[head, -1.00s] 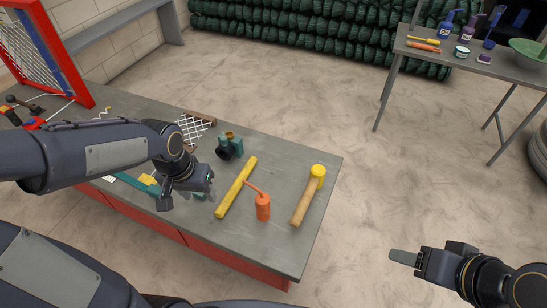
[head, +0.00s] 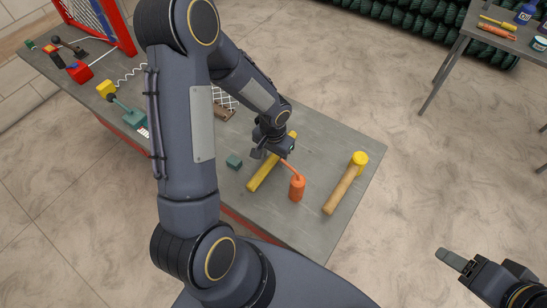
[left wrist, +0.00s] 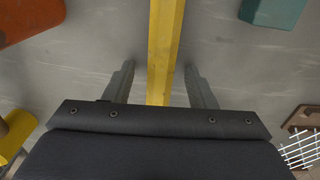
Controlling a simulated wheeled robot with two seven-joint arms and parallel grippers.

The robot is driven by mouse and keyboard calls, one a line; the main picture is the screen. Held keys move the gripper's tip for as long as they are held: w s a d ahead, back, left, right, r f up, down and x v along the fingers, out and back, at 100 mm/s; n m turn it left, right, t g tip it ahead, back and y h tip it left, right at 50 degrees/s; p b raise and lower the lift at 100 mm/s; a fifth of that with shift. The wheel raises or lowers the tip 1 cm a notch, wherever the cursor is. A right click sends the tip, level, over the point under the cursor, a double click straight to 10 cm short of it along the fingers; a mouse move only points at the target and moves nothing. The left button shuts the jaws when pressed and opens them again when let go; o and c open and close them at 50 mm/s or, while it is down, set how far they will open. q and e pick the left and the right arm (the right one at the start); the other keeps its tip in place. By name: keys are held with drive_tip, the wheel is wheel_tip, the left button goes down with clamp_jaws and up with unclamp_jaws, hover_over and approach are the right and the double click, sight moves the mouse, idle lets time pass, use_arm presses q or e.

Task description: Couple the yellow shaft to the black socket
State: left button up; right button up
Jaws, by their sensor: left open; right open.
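The yellow shaft (head: 263,174) is a long bar lying on the grey workbench. Its far part is partly covered by my left gripper (head: 274,153), which is over it. In the left wrist view the yellow shaft (left wrist: 166,45) runs between the two open fingers of the left gripper (left wrist: 160,82), with a gap on both sides. The black socket is not visible now; my left arm covers that part of the bench. My right gripper (head: 454,260) is open and empty, out over the floor at the lower right.
An orange oil can (head: 297,188) stands just right of the shaft, its spout close to my left gripper. A yellow-headed mallet (head: 345,183) lies further right.

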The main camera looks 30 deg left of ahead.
use_arm(q)
drive_tip(key=shift+f, duration=0.1)
clamp_jaws()
idle(0.3)
